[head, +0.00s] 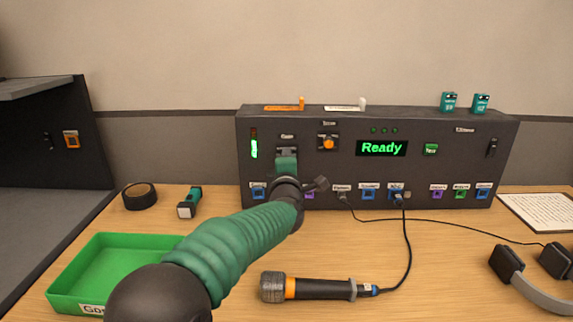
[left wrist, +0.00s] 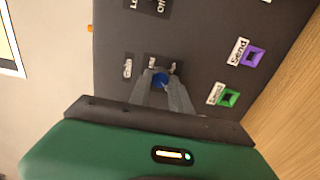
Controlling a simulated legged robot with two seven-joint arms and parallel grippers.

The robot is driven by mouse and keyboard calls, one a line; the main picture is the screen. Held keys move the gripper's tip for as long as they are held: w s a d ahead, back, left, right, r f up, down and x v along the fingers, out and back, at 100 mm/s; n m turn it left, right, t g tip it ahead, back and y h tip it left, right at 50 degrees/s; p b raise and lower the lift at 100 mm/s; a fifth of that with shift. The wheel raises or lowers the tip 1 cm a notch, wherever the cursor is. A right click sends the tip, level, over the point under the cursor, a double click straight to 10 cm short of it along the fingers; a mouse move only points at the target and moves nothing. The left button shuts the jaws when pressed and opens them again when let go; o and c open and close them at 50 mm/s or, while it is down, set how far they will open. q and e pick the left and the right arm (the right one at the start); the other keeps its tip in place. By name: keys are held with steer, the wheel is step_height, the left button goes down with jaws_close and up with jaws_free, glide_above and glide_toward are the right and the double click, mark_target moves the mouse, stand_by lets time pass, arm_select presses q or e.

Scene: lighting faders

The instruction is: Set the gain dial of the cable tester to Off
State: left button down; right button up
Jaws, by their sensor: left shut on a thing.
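The cable tester (head: 425,170) is a wide dark panel against the back wall, with a green "Ready" display. My left gripper (head: 287,152) reaches its left part, just below a small label that looks like "Gain". A second dial, orange (head: 328,143), sits to the right on the panel. My right gripper is not in view.
A green tray (head: 72,270), a tape roll (head: 140,196) and a flashlight (head: 190,202) lie at the left. A microphone (head: 315,289) lies in front, its cable running to the panel. Headphones (head: 525,280) are at the right. Several jacks line the panel's bottom.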

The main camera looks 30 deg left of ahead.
arm_select(q)
steer(key=shift+d+f, duration=0.15)
steer(key=shift+f, duration=0.2)
steer(key=c, duration=1.5)
jaws_free()
steer(key=shift+w, duration=0.1)
steer(key=o, duration=0.3)
steer(key=shift+w, duration=0.1)
steer(key=shift+r, duration=0.2)
steer(key=p+v, duration=0.2)
steer(key=v, duration=1.5)
steer(key=shift+a, duration=0.25)
